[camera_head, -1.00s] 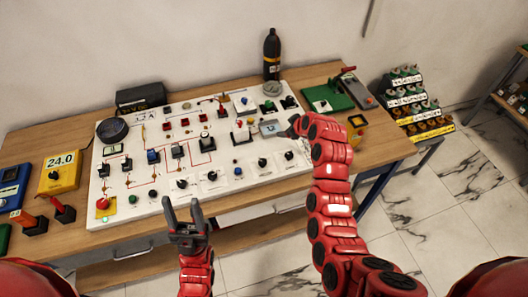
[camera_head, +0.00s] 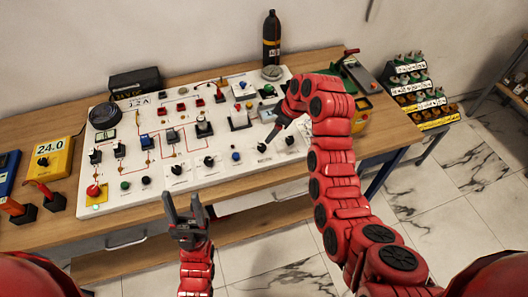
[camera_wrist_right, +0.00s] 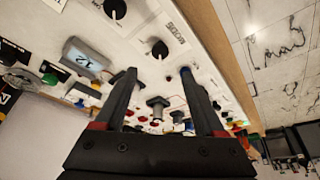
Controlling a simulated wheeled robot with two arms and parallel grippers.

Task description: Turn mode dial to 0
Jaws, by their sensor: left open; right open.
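A white control panel (camera_head: 150,195) lies on the workbench, with several black dials along its front edge. One black dial (camera_head: 262,146) with a white pointer mark sits just below my right gripper (camera_head: 272,132). In the right wrist view this dial (camera_wrist_right: 160,48) shows just beyond the gap between the open fingers of the right gripper (camera_wrist_right: 158,72), apart from them. My left gripper (camera_head: 185,208) is open and empty in front of the panel.
A small grey display (camera_wrist_right: 85,57) is near the dials. Blue, black and red switches crowd the panel's middle. A yellow meter (camera_head: 50,160) stands left and a black bottle (camera_head: 271,40) behind. The bench's front edge (camera_head: 230,190) is clear.

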